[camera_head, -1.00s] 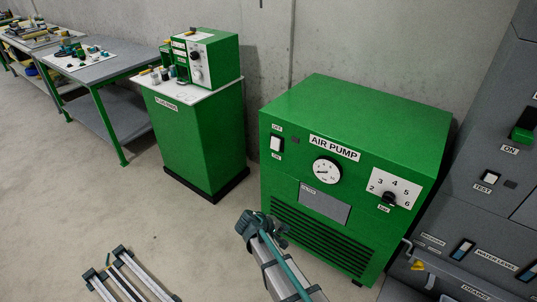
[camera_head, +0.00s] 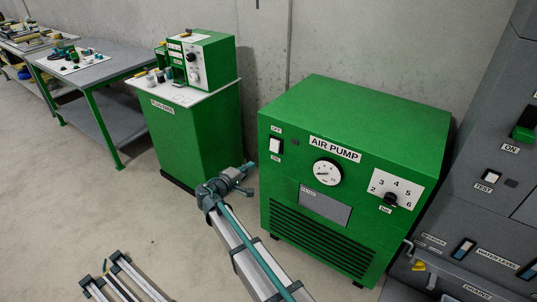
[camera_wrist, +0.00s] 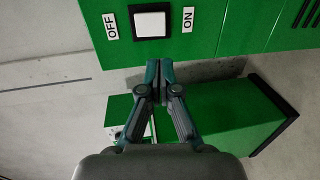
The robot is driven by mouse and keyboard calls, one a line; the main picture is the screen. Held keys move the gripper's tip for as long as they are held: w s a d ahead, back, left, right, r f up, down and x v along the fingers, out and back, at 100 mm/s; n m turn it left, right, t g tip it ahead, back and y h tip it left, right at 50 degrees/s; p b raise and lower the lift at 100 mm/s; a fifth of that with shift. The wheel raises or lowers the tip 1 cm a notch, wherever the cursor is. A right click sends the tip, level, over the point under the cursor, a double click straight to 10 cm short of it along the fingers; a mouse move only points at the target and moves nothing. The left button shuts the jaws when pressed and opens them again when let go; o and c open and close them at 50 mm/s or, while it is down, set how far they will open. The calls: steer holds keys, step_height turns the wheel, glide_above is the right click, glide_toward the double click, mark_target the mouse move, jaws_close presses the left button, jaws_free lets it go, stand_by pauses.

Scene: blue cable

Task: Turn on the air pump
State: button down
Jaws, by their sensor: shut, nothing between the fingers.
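The air pump (camera_head: 345,130) is a green box with a gauge and a numbered dial on its front. Its white rocker switch (camera_head: 275,145) sits at the upper left of the front, between OFF above and ON below. In the wrist view the switch (camera_wrist: 150,24) is at the top, with the OFF label on the left and ON on the right. My gripper (camera_head: 248,179) is left of the pump and lower than the switch. In the wrist view my gripper (camera_wrist: 159,68) is shut and empty, its fingertips apart from the switch in the picture.
A green cabinet (camera_head: 190,140) with a small green device (camera_head: 200,62) on top stands left of the pump. A grey workbench (camera_head: 85,68) is farther left. A grey panel (camera_head: 490,150) stands at the right. The floor in front is mostly clear.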

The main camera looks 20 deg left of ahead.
mark_target(273, 150)
steer(key=shift+w, duration=0.1)
steer(key=p+x, duration=0.3)
steer(key=x, duration=1)
steer(key=shift+w+d+f, duration=0.1)
steer(key=shift+w, duration=0.25)
steer(key=shift+f, duration=0.1)
